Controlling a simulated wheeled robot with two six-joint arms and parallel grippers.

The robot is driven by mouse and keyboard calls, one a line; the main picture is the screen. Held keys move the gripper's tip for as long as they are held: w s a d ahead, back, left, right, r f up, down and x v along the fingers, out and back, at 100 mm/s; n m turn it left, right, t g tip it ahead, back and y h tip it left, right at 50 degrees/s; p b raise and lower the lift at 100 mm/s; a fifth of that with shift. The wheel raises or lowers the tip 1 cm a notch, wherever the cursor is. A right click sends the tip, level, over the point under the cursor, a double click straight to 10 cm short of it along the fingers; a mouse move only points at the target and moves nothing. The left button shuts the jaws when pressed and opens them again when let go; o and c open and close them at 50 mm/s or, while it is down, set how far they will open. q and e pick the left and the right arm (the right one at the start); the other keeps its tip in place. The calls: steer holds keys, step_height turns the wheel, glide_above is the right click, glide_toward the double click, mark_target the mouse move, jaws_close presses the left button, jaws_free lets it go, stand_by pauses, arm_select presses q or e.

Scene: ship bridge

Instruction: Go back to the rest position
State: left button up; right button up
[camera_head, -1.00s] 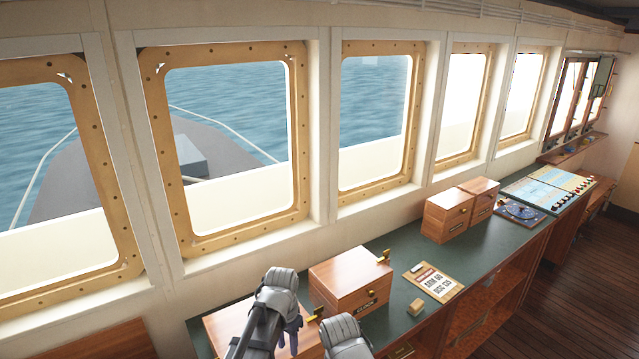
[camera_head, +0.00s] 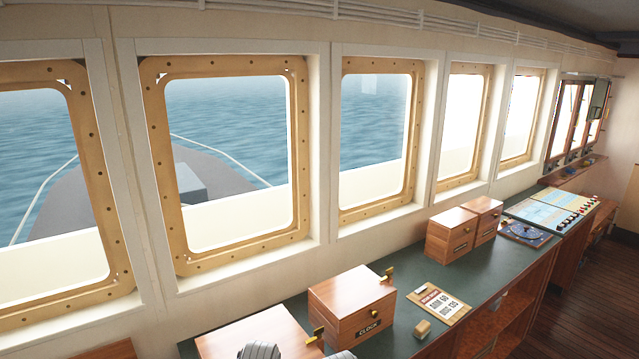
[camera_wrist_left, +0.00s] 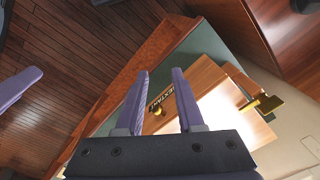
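My left gripper (camera_wrist_left: 161,72) shows in the left wrist view with its two purple fingers apart. Nothing is between them; a wooden box (camera_wrist_left: 211,72) with a partly hidden dark label lies beyond the fingertips on the green counter. At the left edge of that view is a single purple finger (camera_wrist_left: 20,86), apparently of my right gripper, so its opening cannot be judged.
A green counter (camera_head: 392,296) runs under the windows. Dark plank floor (camera_head: 570,290) lies to the right.

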arm_select(q)
steer(key=s+d+f+m+b, duration=0.2)
steer(key=s+d+f+b, duration=0.1)
steer(key=d+f+b, duration=0.2)
step_height(320, 180, down, 4)
steer(key=shift+s+d+r+y+b, duration=0.15)
steer(key=shift+s+d+y+b, duration=0.2)
steer(key=shift+b, duration=0.8)
